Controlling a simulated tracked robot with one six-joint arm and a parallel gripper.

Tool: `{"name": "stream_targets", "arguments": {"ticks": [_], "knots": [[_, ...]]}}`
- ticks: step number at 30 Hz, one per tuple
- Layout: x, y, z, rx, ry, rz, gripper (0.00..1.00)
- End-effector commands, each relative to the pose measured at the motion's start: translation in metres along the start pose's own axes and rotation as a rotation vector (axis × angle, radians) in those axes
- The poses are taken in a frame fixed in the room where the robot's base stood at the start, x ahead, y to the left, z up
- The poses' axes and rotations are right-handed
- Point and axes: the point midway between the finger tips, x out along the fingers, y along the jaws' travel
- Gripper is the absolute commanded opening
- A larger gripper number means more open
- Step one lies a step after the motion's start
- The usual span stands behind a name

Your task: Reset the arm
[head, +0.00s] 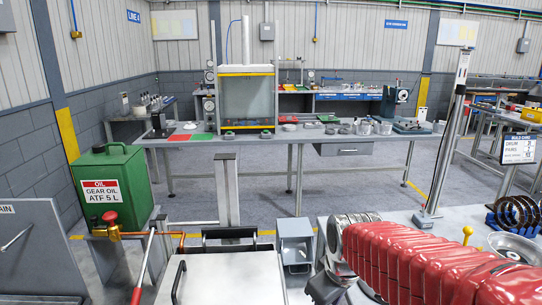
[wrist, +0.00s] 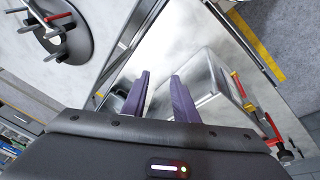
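In the wrist view my gripper (wrist: 160,77) shows as two purple fingers standing apart. I see nothing held between them. Behind the fingers are a shiny metal surface (wrist: 205,45) and a grey box-like bin (wrist: 195,85). In the head view a red ribbed sleeve, which looks like my arm's cover, crosses the lower right. My gripper's fingers cannot be made out in that view.
A green gear oil can (head: 112,185) stands at left beside a red valve knob (head: 109,217). A steel-topped unit (head: 225,278) is in front. At right are black rings (head: 514,213), a yellow knob (head: 467,231) and a build card (head: 519,148). Open floor (head: 265,191) lies beyond.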

Motion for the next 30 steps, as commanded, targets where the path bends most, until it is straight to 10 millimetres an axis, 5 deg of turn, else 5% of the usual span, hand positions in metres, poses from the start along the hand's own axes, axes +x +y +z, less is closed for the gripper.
{"name": "stream_targets", "arguments": {"ticks": [9, 18, 30], "knots": [[-0.033, -0.025, 0.058, 0.397, 0.017, 0.013, 0.26], [-0.056, -0.043, 0.1, 0.589, 0.071, 0.035, 0.26], [-0.086, -0.045, 0.116, 0.611, 0.182, 0.079, 0.26]]}}
